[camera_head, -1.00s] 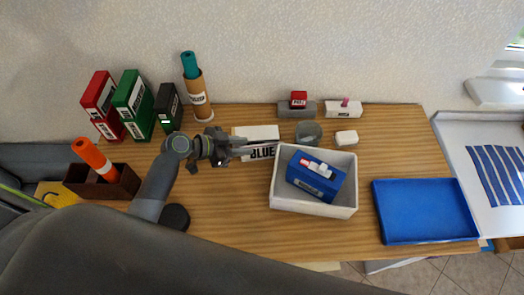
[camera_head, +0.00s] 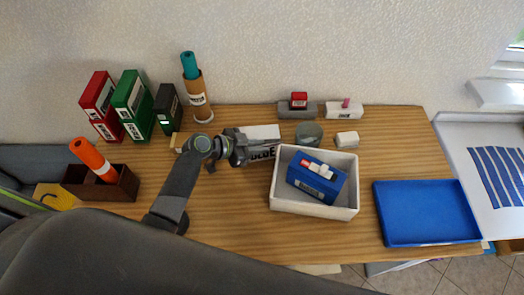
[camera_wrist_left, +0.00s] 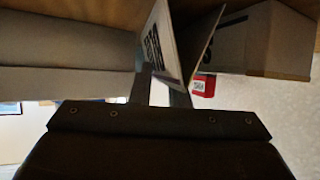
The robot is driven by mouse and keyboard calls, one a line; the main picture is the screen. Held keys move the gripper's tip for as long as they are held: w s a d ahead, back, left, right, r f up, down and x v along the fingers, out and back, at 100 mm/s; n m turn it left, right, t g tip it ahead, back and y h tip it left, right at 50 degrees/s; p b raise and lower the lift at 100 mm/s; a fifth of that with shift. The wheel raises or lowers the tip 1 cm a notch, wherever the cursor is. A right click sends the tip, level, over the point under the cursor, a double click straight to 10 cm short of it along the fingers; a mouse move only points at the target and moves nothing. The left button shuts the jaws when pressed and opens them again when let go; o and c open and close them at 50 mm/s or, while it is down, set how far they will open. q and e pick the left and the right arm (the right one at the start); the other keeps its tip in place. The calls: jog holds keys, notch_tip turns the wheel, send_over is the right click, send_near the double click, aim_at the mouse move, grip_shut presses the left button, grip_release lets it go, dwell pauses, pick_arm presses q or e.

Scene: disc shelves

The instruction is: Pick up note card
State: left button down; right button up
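The note card (camera_head: 264,133) is a white folded card with dark lettering, standing on the table left of the white box. My left gripper (camera_head: 258,147) is at the card's left side, and its wrist hides part of the card in the head view. In the left wrist view the card (camera_wrist_left: 153,40) shows its lettered face and fold just beyond the fingers (camera_wrist_left: 160,90). The fingers are parted, with a gap between them, and the card's near edge is at the fingertips. I cannot tell whether they touch it. My right gripper is not in view.
The white box (camera_head: 314,210) holds a blue case (camera_head: 316,180). A grey cup (camera_head: 308,133) and a white block (camera_head: 347,139) stand behind it. A blue tray (camera_head: 427,212) lies at right. Binders (camera_head: 133,105) and a cardboard tube (camera_head: 198,95) stand at the back left.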

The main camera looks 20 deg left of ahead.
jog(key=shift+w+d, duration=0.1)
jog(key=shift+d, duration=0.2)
